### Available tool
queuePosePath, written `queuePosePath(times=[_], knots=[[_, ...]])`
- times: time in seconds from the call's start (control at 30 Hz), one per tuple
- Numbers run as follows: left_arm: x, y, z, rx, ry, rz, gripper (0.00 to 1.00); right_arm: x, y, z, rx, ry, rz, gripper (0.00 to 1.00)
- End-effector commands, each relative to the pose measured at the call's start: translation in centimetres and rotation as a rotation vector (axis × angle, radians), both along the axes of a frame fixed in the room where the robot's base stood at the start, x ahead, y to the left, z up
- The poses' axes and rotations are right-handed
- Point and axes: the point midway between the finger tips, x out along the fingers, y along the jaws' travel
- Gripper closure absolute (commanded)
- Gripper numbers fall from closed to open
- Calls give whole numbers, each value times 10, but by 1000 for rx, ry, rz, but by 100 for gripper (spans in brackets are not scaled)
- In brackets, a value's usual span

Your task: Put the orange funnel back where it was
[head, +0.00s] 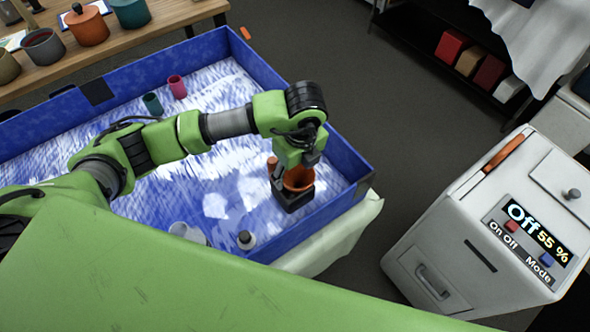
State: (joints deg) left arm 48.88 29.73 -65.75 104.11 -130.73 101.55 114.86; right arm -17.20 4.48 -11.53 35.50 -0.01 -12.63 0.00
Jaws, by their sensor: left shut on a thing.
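The orange funnel (299,179) is at my left gripper (293,197), over the right end of the blue-walled tray (222,258). The gripper points down and is shut on the funnel. My wrist hides part of the funnel, and I cannot tell whether it touches the tray floor. A small orange-brown piece (272,165) shows just left of the wrist; I cannot tell whether it belongs to the funnel. My right gripper is not in view.
A teal cup (152,104) and a pink cup (177,87) stand in the tray's far part. A white piece with a dark knob (246,240) is near the front wall. A wooden table (120,47) with pots is behind. A white machine (487,226) stands right.

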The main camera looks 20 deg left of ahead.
Motion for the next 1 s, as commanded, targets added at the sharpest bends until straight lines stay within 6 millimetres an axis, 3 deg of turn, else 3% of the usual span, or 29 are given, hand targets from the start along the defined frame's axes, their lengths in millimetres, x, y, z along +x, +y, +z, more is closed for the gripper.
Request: queuePosePath(times=[0.1,0.53,0.57,0.6,1.0], knots=[[1,0,-9,-1,-1,2,71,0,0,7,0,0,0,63],[1,-1,-17,-2,-4,1,71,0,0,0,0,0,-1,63],[1,-1,-16,-2,-4,1,39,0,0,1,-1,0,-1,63],[1,-1,-15,-2,-4,1,28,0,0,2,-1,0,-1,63],[1,-1,-12,-2,-4,1,27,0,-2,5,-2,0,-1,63]])
